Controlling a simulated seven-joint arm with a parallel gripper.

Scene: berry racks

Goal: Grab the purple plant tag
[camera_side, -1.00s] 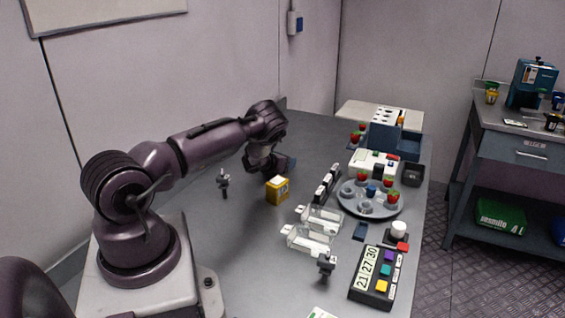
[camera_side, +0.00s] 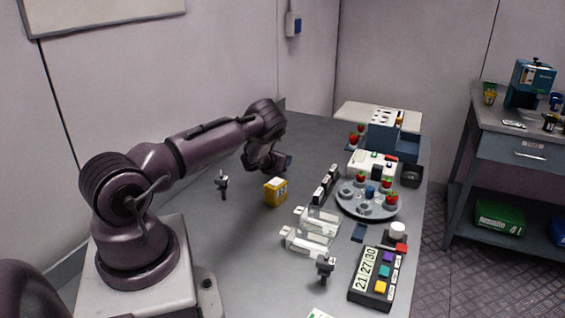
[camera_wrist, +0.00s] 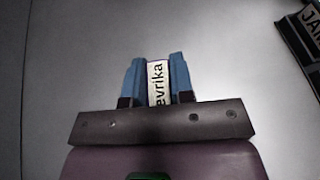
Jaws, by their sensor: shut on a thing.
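In the wrist view, my gripper (camera_wrist: 157,70) has its two blue fingers closed on either side of a plant tag (camera_wrist: 158,85). The tag's face is a white label reading "evrika", with a thin purplish edge at its top. Most of the tag's body is hidden between the fingers. In the side view, my gripper (camera_side: 287,162) is low over the back left part of the table, behind the yellow box. The tag cannot be made out there.
A yellow box (camera_side: 275,191) stands in front of my gripper. A row of black labelled pieces (camera_side: 325,184), a round grey tray (camera_side: 351,207) with berries, and clear boxes (camera_side: 309,240) lie to the right. A labelled dark piece (camera_wrist: 296,45) shows in the wrist view. Bare grey table surrounds my gripper.

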